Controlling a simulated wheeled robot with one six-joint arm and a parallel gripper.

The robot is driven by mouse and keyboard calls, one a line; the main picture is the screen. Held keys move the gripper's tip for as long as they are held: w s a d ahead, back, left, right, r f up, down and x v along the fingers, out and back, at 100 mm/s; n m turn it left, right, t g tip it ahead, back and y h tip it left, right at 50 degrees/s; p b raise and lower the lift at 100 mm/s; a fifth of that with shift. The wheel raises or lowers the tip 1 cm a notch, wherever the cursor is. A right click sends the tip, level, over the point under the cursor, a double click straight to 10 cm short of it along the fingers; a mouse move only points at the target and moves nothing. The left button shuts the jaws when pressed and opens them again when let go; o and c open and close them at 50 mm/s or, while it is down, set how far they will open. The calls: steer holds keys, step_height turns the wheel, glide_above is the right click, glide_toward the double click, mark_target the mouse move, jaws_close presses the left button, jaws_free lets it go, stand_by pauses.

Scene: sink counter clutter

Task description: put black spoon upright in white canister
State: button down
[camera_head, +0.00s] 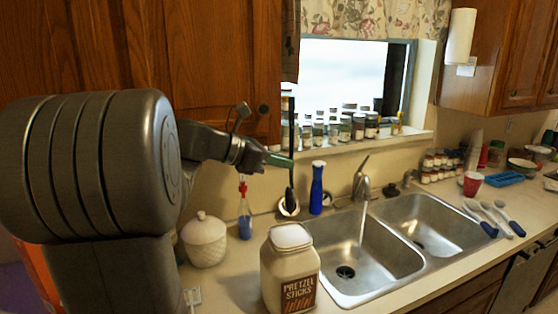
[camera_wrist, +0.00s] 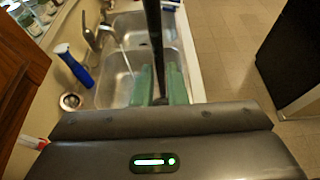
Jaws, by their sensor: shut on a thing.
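My gripper (camera_head: 280,161), with green fingers, is shut on the black spoon (camera_head: 291,140). The spoon hangs about upright, its wide end low. In the wrist view the dark handle (camera_wrist: 154,40) runs between the fingers (camera_wrist: 161,85). In the head view its lower end overlaps a small round white-rimmed thing (camera_head: 285,211) by the sink; I cannot tell whether they touch. This thing shows a dark middle in the wrist view (camera_wrist: 68,101), apart from the spoon there. A white lidded canister (camera_head: 204,242) stands on the counter, left of and below the gripper.
A pretzel sticks jar (camera_head: 290,272) stands in front. A blue bottle (camera_head: 317,188) and the faucet (camera_head: 362,180) stand behind the double sink (camera_head: 350,243), with water running. A red-topped bottle (camera_head: 245,216) stands near the canister. Jars line the windowsill (camera_head: 345,147).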

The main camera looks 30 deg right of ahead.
mark_target(288, 182)
steer(key=shift+f+b, duration=2.35)
steer(key=shift+f, duration=0.15)
steer(key=shift+f+b, duration=4.25)
steer(key=shift+f, duration=3.05)
steer(key=c, duration=1.4)
jaws_free()
steer(key=shift+o, duration=0.2)
steer(key=shift+a, duration=0.1)
steer(key=v, duration=1.3)
steer(key=shift+a+r, duration=0.2)
steer(key=shift+a, duration=0.1)
steer(key=shift+w, duration=0.15)
